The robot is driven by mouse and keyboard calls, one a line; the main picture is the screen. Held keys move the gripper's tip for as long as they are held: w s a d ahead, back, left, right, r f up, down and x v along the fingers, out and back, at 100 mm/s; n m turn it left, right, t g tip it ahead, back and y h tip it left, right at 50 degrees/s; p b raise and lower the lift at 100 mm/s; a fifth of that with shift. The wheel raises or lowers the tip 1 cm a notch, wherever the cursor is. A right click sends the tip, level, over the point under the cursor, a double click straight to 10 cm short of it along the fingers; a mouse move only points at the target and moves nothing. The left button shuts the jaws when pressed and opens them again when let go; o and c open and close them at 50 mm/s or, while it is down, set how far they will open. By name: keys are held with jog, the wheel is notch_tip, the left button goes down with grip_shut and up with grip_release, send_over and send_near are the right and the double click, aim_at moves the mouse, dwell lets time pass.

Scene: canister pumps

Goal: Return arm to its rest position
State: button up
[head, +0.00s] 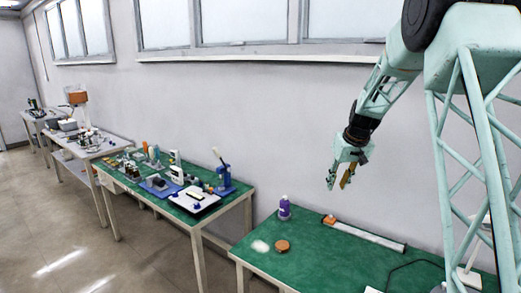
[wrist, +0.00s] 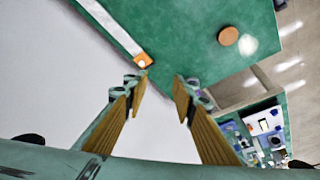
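My arm reaches in from the upper right of the head view. My gripper (head: 338,184) hangs in the air above the near green table (head: 330,262). In the wrist view my gripper (wrist: 159,82) is open, with its two tan-padded fingers apart and nothing between them. On the near table, a purple bottle with a pale top (head: 284,208) stands at the back left. A round brown-orange disc (head: 282,246) lies near the left front; it also shows in the wrist view (wrist: 228,36).
A long white bar with an orange end (head: 365,235) lies along the near table's back. A pale round patch (head: 260,246) is beside the disc. A second green table (head: 235,198) holds a blue press (head: 223,178) and many small items. The wall is behind. Air around my gripper is clear.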

jog(key=s+a+r, duration=0.3)
jog(key=s+r, duration=0.4)
jog(key=s, duration=0.4)
jog(key=s+a+r, duration=0.2)
jog(key=s+r, duration=0.4)
jog(key=s, duration=0.5)
jog(key=s+a+r, duration=0.3)
jog(key=s+r, duration=0.4)
jog(key=s, duration=0.3)
jog(key=s+a+f, duration=0.1)
jog(key=s, duration=1.7)
jog(key=s+a+f+m, duration=0.1)
jog(key=s, duration=1.7)
jog(key=shift+f+m+h, duration=0.3)
jog(key=shift+f, duration=0.05)
